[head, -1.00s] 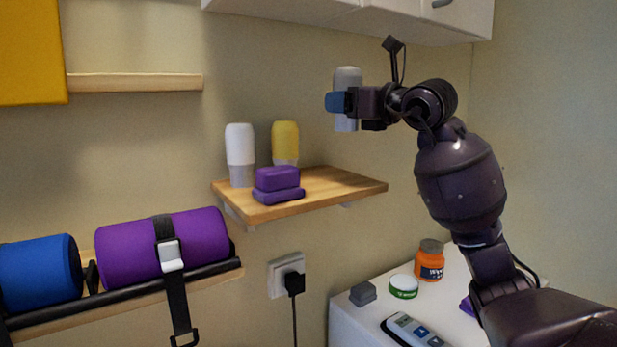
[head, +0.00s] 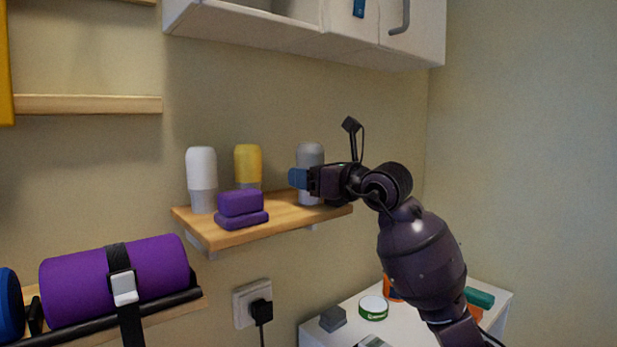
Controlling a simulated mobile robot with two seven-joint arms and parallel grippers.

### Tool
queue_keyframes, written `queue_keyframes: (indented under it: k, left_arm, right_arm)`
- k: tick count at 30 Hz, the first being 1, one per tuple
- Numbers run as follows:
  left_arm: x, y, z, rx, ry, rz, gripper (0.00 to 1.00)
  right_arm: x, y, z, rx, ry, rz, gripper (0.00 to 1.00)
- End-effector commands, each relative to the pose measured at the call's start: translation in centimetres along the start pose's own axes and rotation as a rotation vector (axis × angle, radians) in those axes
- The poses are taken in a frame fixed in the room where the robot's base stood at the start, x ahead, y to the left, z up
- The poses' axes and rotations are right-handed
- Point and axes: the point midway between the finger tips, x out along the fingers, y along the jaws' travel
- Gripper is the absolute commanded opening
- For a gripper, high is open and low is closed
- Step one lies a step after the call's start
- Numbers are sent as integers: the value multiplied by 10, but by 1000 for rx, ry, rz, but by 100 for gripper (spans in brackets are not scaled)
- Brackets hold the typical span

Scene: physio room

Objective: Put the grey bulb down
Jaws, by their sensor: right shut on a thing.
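The grey bulb (head: 310,153) is upright at the right part of the small wooden shelf (head: 270,226). Its lower end shows against the shelf board; I cannot tell for sure whether it rests on it. My right gripper (head: 306,179) is shut on the bulb's middle, coming in from the right, with one blue fingertip showing at its left. The gripper hides part of the bulb. My left gripper is not in view.
A white bulb (head: 201,166), a yellow bulb (head: 247,164) and purple blocks (head: 241,205) stand on the shelf left of the grey bulb. A wall cabinet (head: 290,35) hangs above. A white cabinet top (head: 345,313) with several small items lies below.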

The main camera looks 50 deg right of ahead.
Motion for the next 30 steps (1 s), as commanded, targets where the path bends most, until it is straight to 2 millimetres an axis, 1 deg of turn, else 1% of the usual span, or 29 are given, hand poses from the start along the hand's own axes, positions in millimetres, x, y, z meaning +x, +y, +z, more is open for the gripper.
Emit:
queue_keyframes:
  k: [2,7,8,12,20,23,26,30]
  left_arm:
    - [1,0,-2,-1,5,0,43]
    - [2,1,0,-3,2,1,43]
    - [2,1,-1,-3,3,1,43]
    - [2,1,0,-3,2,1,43]
    - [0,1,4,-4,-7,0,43]
    - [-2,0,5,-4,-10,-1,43]
    - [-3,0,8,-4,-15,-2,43]
    - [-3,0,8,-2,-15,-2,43]
  right_arm:
    - [0,0,1,0,-2,0,26]
    - [0,0,-4,0,0,0,26]
    - [0,0,-3,1,1,0,61]
    - [0,0,-3,1,1,1,82]
    - [0,0,-2,1,1,1,82]
    - [-1,0,3,1,-1,0,82]
    - [-11,0,0,1,3,0,82]
    - [-36,0,0,1,1,0,82]
